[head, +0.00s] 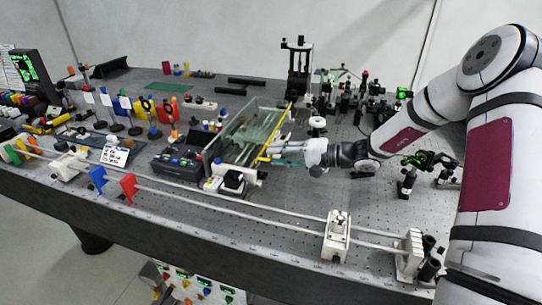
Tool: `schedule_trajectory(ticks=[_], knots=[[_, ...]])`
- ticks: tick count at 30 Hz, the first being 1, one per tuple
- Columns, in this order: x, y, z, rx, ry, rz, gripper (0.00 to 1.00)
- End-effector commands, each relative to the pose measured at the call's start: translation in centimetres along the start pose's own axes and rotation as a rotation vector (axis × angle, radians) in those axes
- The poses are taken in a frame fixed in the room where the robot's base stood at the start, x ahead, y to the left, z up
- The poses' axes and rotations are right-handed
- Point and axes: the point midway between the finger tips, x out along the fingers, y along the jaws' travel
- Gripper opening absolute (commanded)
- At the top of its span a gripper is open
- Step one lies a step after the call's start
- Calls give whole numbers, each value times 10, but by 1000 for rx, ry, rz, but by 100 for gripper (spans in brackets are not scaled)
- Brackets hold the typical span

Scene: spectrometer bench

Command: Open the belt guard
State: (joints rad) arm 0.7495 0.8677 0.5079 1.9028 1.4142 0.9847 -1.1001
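What looks like the belt guard (257,123) is a long, clear, greenish cover with a yellow edge, at the middle of the bench in the head view. I cannot tell for sure whether it is open or closed. My gripper (277,151) reaches in from the right, level and low, with its fingertips at the near end of the yellow edge. The fingers are small and partly blend with the cover, so I cannot tell whether they touch or grip it.
A dark control box (180,164) stands left of the cover. A rail with a white carriage (337,235) runs along the front edge. Optical mounts (406,178) stand near my arm. Coloured parts crowd the left. Bare bench (300,195) lies in front of my gripper.

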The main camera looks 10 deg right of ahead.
Motion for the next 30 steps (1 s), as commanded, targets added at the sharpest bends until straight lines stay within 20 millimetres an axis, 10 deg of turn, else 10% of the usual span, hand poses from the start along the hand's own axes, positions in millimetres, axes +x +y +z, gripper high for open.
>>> schedule_trajectory(ticks=[16,20,30], knots=[[26,0,0,-1,0,1,28],[26,0,0,-1,0,1,0],[22,1,0,-3,0,15,0]])
